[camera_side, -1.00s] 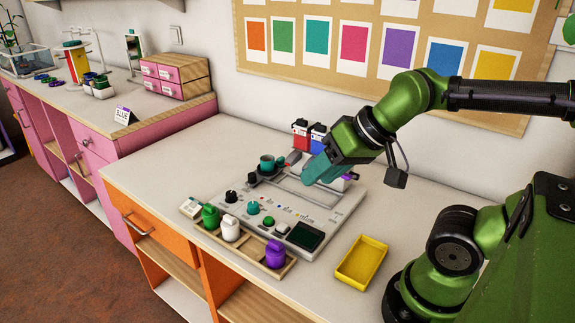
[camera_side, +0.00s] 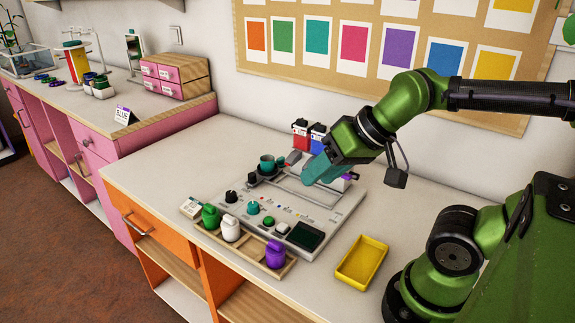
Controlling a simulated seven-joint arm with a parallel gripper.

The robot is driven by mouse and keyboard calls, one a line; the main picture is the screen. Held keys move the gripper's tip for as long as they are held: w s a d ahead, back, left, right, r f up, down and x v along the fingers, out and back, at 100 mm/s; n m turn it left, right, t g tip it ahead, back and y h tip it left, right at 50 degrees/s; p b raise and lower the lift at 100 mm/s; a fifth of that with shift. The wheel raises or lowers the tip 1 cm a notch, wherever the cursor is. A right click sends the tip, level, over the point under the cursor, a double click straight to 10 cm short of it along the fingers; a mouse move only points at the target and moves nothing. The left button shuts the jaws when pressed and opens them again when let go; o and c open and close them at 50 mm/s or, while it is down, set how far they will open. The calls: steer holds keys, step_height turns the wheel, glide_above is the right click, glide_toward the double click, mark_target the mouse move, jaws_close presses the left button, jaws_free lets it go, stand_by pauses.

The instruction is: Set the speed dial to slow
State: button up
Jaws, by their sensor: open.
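A grey control panel (camera_side: 325,232) lies on the white table. Along its front are a black knob (camera_side: 231,196), a teal knob (camera_side: 253,207), a green button (camera_side: 268,221) and a pale grey knob or button (camera_side: 282,228). The labels are too small to read, so I cannot tell which is the speed dial or where it points. My gripper (camera_side: 310,180), with teal fingers, is open above the back right part of the panel, behind and apart from the knobs. The gap between its fingers is hard to see from this side.
A wooden tray (camera_side: 245,250) with green, white and purple bottles stands in front of the panel. A yellow tray (camera_side: 362,262) is at its right. Red and blue containers (camera_side: 302,134) and a teal cup (camera_side: 267,163) stand at the back. The table's left part is clear.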

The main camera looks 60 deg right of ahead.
steer(key=shift+o, duration=1.4)
steer(key=shift+f, duration=0.15)
steer(key=n+g+h, duration=0.2)
steer(key=n+g, duration=0.2)
steer(key=g, duration=0.3)
glide_above(253, 204)
step_height(253, 204, down, 4)
step_height(253, 204, down, 17)
steer(key=shift+f, duration=0.1)
